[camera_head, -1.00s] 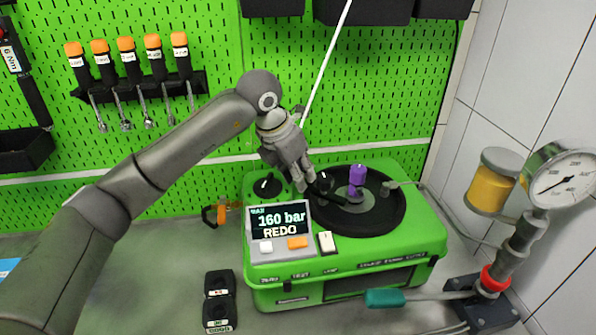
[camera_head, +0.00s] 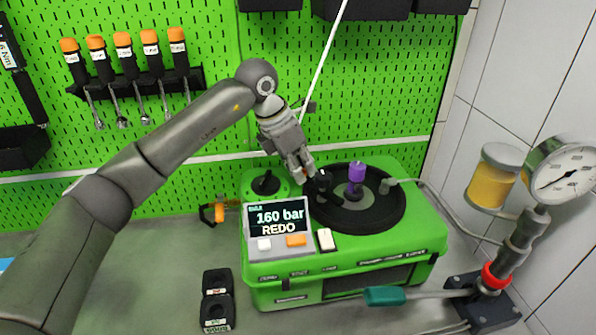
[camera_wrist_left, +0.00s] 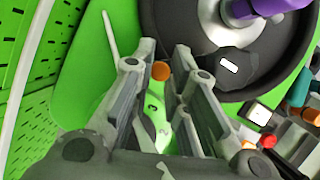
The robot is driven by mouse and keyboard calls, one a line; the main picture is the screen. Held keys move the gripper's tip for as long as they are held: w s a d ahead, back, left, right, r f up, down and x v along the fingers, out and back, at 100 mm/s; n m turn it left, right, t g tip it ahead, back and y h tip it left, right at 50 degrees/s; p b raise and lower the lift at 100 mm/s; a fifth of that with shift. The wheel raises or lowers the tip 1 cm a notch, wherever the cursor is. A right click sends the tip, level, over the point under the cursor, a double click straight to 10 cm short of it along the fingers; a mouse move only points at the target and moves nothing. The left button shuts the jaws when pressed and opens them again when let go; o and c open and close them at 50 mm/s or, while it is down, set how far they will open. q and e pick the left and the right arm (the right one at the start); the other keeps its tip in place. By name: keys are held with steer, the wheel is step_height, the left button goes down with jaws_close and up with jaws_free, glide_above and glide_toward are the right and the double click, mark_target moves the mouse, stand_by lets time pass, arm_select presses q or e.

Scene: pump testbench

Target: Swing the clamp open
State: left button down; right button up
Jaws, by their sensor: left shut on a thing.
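The clamp (camera_head: 322,186) is a dark piece at the left edge of the round black plate (camera_head: 385,212), beside the purple-topped post (camera_head: 357,173). My left gripper (camera_head: 306,173) reaches down to it from the upper left. In the left wrist view, the fingers (camera_wrist_left: 163,60) stand either side of a small orange tip (camera_wrist_left: 160,71), which seems to belong to the clamp's handle. The gripper is shut on it; the fingers hide most of the handle. A black piece with a white mark (camera_wrist_left: 228,65) lies by the post. My right gripper is not in view.
The green testbench (camera_head: 345,262) has a display reading "160 bar REDO" (camera_head: 278,217) and a black knob (camera_head: 265,183) left of the plate. A pressure gauge (camera_head: 562,175) and yellow container (camera_head: 494,178) stand at right. A teal-handled lever (camera_head: 385,296) lies in front.

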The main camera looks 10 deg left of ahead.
arm_select(q)
steer(key=shift+w+d+r+m+h, duration=0.1)
steer(key=shift+w+d+m+h, duration=0.15)
steer(key=shift+m, duration=0.3)
steer(key=shift+w+d+m+h, duration=0.1)
steer(key=shift+w+m, duration=0.25)
steer(key=shift+m, duration=0.2)
steer(key=shift+w+d+m+g+p, duration=0.35)
steer(key=shift+m+g, duration=0.35)
steer(key=shift+m, duration=0.5)
steer(key=shift+w, duration=0.1)
steer(key=c, duration=1.7)
jaws_free()
